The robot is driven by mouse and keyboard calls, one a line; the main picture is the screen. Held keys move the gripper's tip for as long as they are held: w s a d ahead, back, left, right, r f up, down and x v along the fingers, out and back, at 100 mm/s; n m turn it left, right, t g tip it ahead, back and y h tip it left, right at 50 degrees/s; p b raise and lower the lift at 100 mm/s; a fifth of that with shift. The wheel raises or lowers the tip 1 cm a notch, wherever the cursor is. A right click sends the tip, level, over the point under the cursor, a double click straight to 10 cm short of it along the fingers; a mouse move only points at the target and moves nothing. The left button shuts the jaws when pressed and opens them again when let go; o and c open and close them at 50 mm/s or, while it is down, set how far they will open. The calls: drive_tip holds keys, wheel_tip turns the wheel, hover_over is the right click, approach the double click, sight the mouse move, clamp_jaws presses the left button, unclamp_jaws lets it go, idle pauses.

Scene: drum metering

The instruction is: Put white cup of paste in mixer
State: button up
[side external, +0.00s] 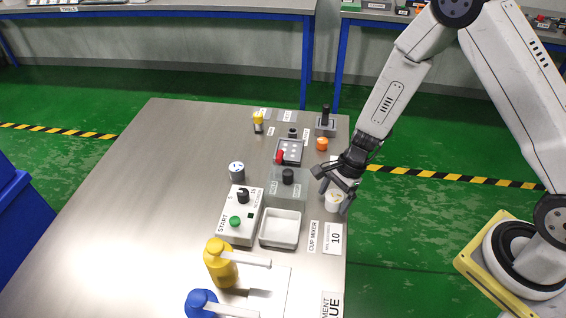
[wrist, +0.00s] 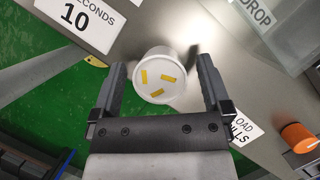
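The white cup (side external: 333,201) stands near the right edge of the steel table. In the wrist view the cup (wrist: 160,76) shows a round white top with several short yellow marks. My gripper (side external: 340,188) is over the cup, with its fingers open. In the wrist view my gripper (wrist: 162,70) has one finger on each side of the cup, with a small gap at each side. A "CUP MIXER" label (side external: 312,237) lies beside an empty white square tray (side external: 281,229). A control box (side external: 239,215) with a green START button and black dial stands left of the tray.
A clear box (side external: 288,187) with a black knob stands behind the tray. An orange cap (side external: 322,144) and a grey joystick-like device (side external: 325,124) are further back. A yellow pump bottle (side external: 220,262) and a blue one (side external: 200,303) stand in front. The table's left side is clear.

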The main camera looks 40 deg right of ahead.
sight(335, 196)
clamp_jaws()
drive_tip(key=shift+r, duration=0.2)
drive_tip(key=shift+r, duration=4.85)
